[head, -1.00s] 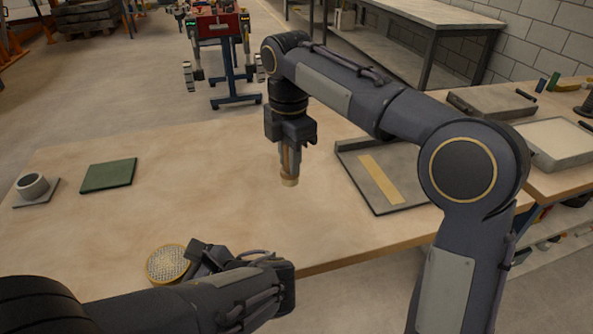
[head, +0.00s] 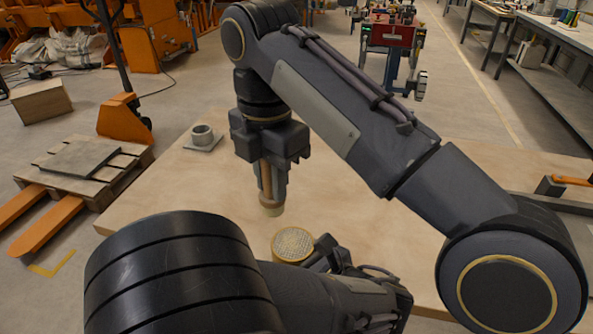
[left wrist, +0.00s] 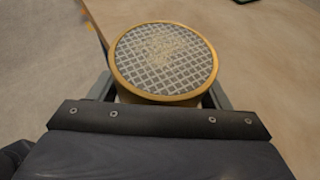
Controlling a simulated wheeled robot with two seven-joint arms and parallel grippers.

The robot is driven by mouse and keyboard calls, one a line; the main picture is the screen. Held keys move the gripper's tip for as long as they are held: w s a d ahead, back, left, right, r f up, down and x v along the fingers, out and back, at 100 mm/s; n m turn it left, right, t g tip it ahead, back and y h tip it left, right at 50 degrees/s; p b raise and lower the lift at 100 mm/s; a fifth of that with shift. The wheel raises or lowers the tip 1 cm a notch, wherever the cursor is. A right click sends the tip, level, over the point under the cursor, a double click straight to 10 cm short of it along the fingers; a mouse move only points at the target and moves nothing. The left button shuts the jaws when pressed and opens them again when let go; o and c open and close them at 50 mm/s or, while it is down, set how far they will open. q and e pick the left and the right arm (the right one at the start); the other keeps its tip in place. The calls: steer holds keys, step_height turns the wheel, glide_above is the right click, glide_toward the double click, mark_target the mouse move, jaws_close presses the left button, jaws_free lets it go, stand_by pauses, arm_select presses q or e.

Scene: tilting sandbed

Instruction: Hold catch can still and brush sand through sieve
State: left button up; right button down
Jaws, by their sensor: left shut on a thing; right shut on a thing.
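The catch can (left wrist: 160,98) stands in my left gripper, with a round gold-rimmed sieve (head: 293,244) on top. In the left wrist view the sieve (left wrist: 168,72) shows a square mesh with pale sand grains (left wrist: 163,45) mostly toward its far half. My left gripper (head: 318,250) is shut on the can, one finger on each side. My right gripper (head: 268,165) points down and is shut on a brush (head: 271,207) with pale bristles. The brush appears above and slightly left of the sieve in the head view, apart from it.
The wooden table (head: 150,195) is mostly clear to the left and behind the can. A grey cup (head: 202,134) stands on a small plate at the far left. An orange-handled tool (head: 572,181) lies at right.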

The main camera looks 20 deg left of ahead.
mark_target(283, 210)
steer(key=shift+f, duration=3.7)
steer(key=shift+d+f, duration=0.2)
steer(key=shift+d, duration=0.6)
arm_select(q)
steer(key=shift+a, duration=0.1)
arm_select(e)
steer(key=c, duration=2.2)
jaws_free()
steer(key=shift+d, duration=2.55)
steer(key=shift+w+a, duration=0.1)
steer(key=shift+a, duration=3.2)
steer(key=shift+d, duration=3)
steer(key=shift+d+r, duration=0.1)
steer(key=shift+d, duration=0.1)
steer(key=a, duration=0.6)
steer(key=shift+a, duration=0.25)
steer(key=shift+r, duration=3.95)
